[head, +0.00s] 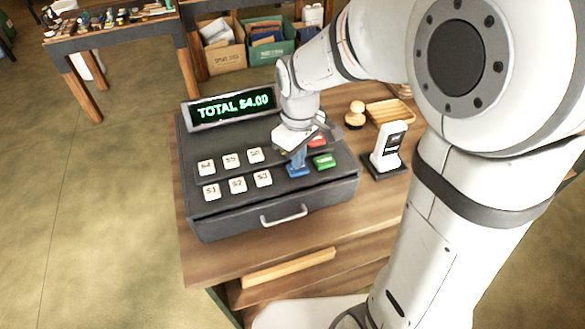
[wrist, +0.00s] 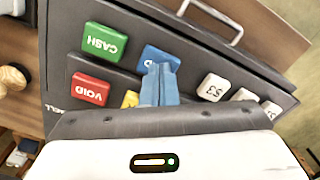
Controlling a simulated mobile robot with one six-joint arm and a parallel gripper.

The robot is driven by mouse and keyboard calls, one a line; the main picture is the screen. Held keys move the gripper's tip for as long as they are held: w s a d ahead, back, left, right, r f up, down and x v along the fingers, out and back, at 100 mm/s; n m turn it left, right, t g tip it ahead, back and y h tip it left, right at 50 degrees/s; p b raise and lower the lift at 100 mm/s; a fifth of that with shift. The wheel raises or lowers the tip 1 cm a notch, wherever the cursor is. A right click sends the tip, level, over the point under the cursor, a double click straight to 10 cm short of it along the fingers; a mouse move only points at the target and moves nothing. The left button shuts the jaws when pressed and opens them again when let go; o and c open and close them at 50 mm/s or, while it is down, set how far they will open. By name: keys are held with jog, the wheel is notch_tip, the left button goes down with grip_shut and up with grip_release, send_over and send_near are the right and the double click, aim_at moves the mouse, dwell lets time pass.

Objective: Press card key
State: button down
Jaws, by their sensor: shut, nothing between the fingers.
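The blue key (head: 297,171) is at the front of the cash register (head: 240,213), between the white number keys and the green key. In the wrist view the blue key (wrist: 161,56) shows beyond my fingertips, which cover part of it; I cannot read its label. My gripper (head: 298,161) has its blue fingers shut together and empty, pointing down at the blue key. In the wrist view my gripper (wrist: 161,72) overlaps the key's near edge. I cannot tell whether the tips touch it. The register display (head: 234,106) reads TOTAL $4.00.
The green CASH key (wrist: 103,42) and red VOID key (wrist: 91,89) are beside the blue key, and a yellow key (wrist: 131,99) is partly hidden. White number keys (head: 237,185) sit left. A card reader (head: 390,147) stands right of the register on the wooden counter (head: 225,267).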

jog(key=shift+f+b, duration=0.45)
jog(key=shift+f, duration=0.25)
jog(key=shift+r, duration=0.15)
jog(key=shift+r+p, duration=2.65)
jog(key=shift+r, duration=0.8)
jog(key=shift+d, duration=0.15)
jog(key=s+d+r+m+t+b, duration=0.3)
jog(key=s+d+m, duration=0.6)
jog(key=s, duration=0.3)
jog(key=shift+s+d+r, duration=0.15)
jog(key=shift+s+d, duration=0.1)
jog(key=shift+d, duration=0.55)
